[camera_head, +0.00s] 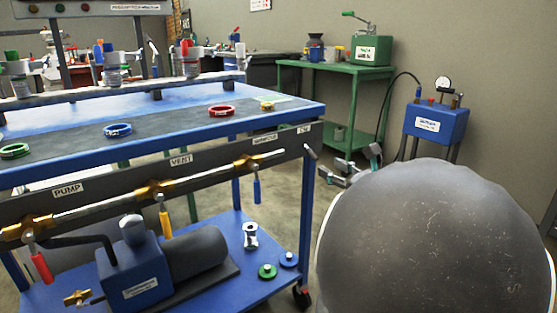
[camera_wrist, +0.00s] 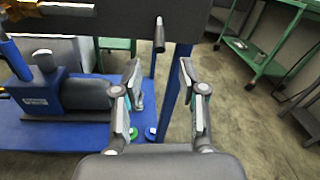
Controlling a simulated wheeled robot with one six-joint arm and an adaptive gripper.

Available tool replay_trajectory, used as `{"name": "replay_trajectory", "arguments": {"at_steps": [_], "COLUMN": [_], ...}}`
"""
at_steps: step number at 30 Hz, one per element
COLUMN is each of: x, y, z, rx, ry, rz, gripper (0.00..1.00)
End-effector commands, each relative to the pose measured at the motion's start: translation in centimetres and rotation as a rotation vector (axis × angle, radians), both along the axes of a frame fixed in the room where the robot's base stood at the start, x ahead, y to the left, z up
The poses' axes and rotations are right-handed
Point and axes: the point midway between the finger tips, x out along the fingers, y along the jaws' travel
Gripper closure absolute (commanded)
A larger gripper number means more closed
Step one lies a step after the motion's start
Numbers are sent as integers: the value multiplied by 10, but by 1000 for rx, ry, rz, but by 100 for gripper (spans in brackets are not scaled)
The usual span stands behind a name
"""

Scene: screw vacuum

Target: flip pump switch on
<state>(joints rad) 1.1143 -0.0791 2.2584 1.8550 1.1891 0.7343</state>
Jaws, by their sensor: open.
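A small grey switch lever (camera_head: 311,153) sticks out from the right end of the dark front rail, under a small label. In the wrist view the lever (camera_wrist: 159,35) is dark and hangs at the top middle, ahead of and between the fingers' directions. The blue pump (camera_head: 145,270) with its dark motor stands on the cart's lower shelf; it also shows at left in the wrist view (camera_wrist: 38,98). My gripper (camera_wrist: 162,75) is open and empty, apart from the lever. In the head view my gripper (camera_head: 352,168) is right of the lever, partly hidden by my arm.
The blue cart post (camera_head: 308,205) stands below the lever. A pipe (camera_head: 110,203) with red, yellow and blue handles runs along the rail. A green table (camera_head: 345,68) and a blue box (camera_head: 435,121) on legs stand behind. Floor between them is open.

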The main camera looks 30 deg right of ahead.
Motion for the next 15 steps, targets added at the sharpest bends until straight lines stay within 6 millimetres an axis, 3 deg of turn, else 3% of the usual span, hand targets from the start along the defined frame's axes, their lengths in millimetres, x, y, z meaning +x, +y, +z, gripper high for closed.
{"name": "replay_trajectory", "arguments": {"at_steps": [9, 15], "x": [54, 71], "y": [0, -1], "z": [-1, -1], "rx": [1, 1], "ry": [1, 1], "rz": [3, 1], "gripper": [59, 59]}}
